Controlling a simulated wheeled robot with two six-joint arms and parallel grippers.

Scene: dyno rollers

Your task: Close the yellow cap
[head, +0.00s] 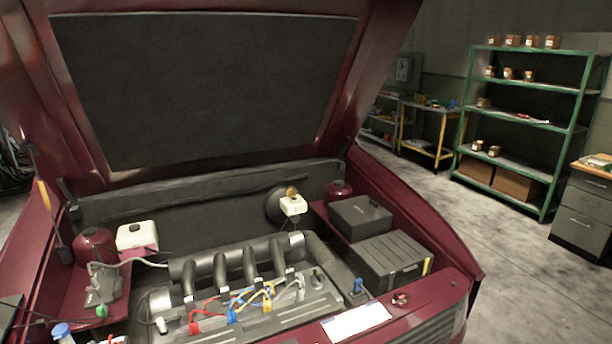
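A small yellow-brown cap (291,191) stands raised at the top of a white reservoir (294,206) at the back right of the engine bay. It looks tilted up rather than flat on the reservoir, but it is too small to be sure. A dark round part sits just left of it. Neither of my grippers is in the head view.
The dark red hood (200,90) stands open over the bay. Dark boxes (390,260) fill the bay's right side, and engine pipes with coloured cables (235,300) fill the middle. Another white reservoir (137,237) is at the left. Open floor and green shelves (530,120) lie right.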

